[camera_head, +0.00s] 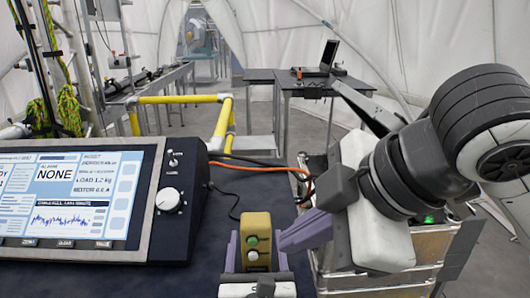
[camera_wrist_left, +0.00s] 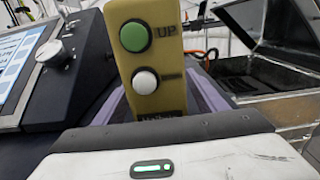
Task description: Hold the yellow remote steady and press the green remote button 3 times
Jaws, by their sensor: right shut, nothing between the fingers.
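The yellow remote (camera_head: 257,243) stands upright at the bottom centre of the head view, with a green button (camera_head: 252,240) above a white button (camera_head: 252,255). In the left wrist view the remote (camera_wrist_left: 160,96) faces the camera, its green button (camera_wrist_left: 134,36) marked UP. My left gripper (camera_head: 256,258) has a purple finger on each side of the remote and is shut on it. My right gripper (camera_head: 291,240) is shut and empty, its fingertips just right of the remote. The green button is uncovered in both views.
A control console (camera_head: 95,200) with a lit screen and knob fills the left. Cables (camera_head: 262,165) run behind the remote. A metal case (camera_head: 375,270) stands at the right, under my right arm. Yellow rails (camera_head: 185,99) and a table with a laptop (camera_head: 322,60) are farther back.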

